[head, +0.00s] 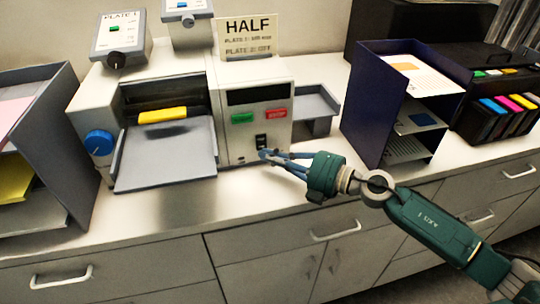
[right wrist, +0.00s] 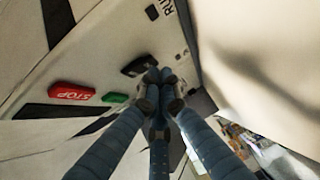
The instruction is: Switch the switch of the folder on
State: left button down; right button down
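The folder (head: 225,90) is a pale grey machine on the counter, with a flat tray in front and a control panel at its right. A small black rocker switch (head: 261,141) sits low on that panel, below a green button (head: 242,117) and a red button (head: 275,115). My right gripper (head: 265,155) has its blue fingertips just below the switch. In the right wrist view the fingertips (right wrist: 158,76) are drawn together with nothing seen between them, right beside the black switch (right wrist: 138,66). Whether they touch it is unclear. My left gripper is out of view.
A dark blue shelf rack (head: 375,110) with papers stands to the right of the folder. A grey rack (head: 62,140) stands at the left. A printer with coloured cartridges (head: 495,115) is at the far right. Bare counter (head: 190,205) lies in front of the folder.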

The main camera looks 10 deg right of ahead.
jog(key=shift+w+f+n+t+y+b, duration=0.45)
jog(key=shift+f+b, duration=0.3)
jog(key=shift+b, duration=1.85)
jog(key=shift+r+p, duration=0.5)
jog(key=shift+p, duration=0.05)
jog(key=v, duration=1)
jog(key=shift+s+d+f, duration=0.1)
jog(key=shift+s+d, duration=0.15)
jog(key=shift+d, duration=0.05)
jog(key=shift+s+d, duration=0.4)
